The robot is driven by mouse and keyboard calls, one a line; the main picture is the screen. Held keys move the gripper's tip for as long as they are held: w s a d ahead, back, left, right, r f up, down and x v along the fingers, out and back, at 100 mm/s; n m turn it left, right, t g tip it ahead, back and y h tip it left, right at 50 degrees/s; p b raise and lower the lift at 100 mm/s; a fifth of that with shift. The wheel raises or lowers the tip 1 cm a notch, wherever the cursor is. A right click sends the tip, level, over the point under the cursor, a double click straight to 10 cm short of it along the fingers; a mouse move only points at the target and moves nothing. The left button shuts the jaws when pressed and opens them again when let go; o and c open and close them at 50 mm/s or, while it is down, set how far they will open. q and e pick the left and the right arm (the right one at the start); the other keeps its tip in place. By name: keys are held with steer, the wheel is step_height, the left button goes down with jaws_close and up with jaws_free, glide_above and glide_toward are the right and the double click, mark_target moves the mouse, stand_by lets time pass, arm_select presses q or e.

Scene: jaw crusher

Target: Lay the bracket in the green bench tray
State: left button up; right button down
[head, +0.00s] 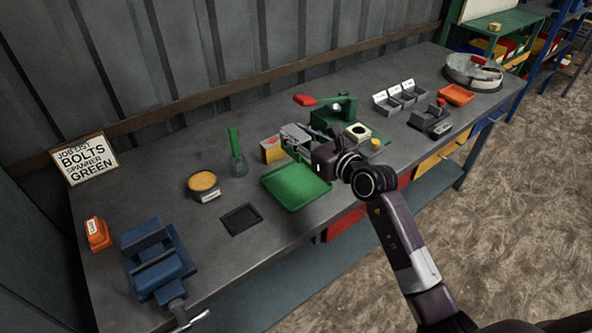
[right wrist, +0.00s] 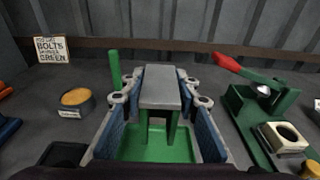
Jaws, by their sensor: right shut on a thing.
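The green bench tray (head: 297,190) lies on the bench near its front edge, and it looks empty in the head view. My right gripper (head: 293,138) is shut on the grey bracket (right wrist: 160,88), which sits between the two finger pads in the right wrist view. Two leg-like parts hang below the bracket's grey top. In the right wrist view the tray (right wrist: 185,151) shows below and behind the bracket. In the head view the gripper appears at the tray's back right corner; its height above the tray is hard to judge. My left gripper is not in view.
A green press with a red handle (head: 304,100) stands right of the gripper.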

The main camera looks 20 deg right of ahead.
steer(key=shift+w+d+f+b, duration=0.1)
steer(key=shift+f+b, duration=1.05)
steer(key=shift+f, duration=4.7)
steer(key=c, duration=1.5)
jaws_free()
steer(key=shift+f, duration=0.25)
